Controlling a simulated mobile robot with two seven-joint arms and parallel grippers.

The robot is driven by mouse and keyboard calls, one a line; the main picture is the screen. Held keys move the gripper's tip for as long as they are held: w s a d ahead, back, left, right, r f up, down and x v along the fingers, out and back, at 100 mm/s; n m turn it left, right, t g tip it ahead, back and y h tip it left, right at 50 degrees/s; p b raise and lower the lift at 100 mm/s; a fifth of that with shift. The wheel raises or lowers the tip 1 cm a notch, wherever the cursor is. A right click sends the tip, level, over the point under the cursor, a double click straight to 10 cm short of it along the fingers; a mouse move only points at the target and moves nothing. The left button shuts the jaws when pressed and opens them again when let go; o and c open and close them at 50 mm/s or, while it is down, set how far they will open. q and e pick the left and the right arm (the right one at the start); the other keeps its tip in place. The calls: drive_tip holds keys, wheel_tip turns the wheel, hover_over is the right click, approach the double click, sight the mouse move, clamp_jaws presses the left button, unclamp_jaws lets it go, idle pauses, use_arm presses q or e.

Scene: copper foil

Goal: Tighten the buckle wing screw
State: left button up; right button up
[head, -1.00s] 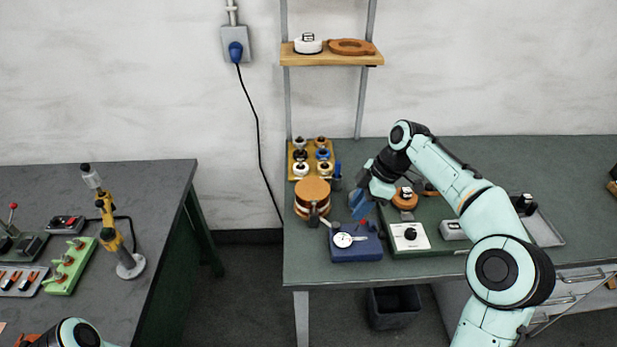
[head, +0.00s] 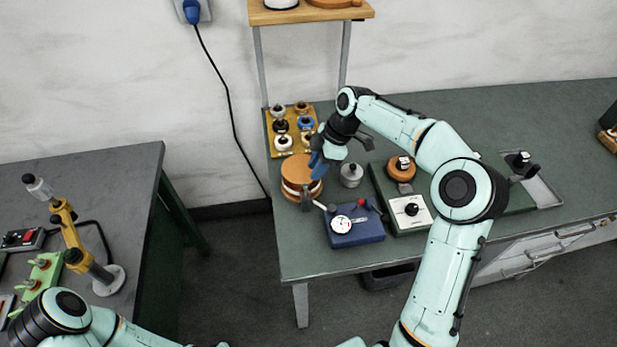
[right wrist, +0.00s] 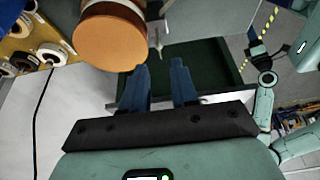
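The round orange-topped drum (head: 300,172) with a white band stands at the left end of the right bench. A metal buckle (head: 306,200) sits on its near side; its wing screw is too small to make out clearly. The drum (right wrist: 110,38) and the metal buckle part (right wrist: 155,35) also show in the right wrist view. My right gripper (head: 318,166) is by the drum's right edge. In the right wrist view its blue fingers (right wrist: 158,68) are apart with nothing between them, short of the buckle. My left arm shows at bottom left; its gripper is out of view.
A yellow rack of spools (head: 273,148) stands behind the drum. A grey canister (head: 351,175), a blue box with a dial (head: 357,233) and a green board (head: 388,190) stand to the right. The left bench (head: 110,190) is across a gap.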

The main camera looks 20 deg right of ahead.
sight(306, 189)
drive_tip(key=shift+x, duration=2.75)
drive_tip(key=shift+r, duration=0.1)
clamp_jaws()
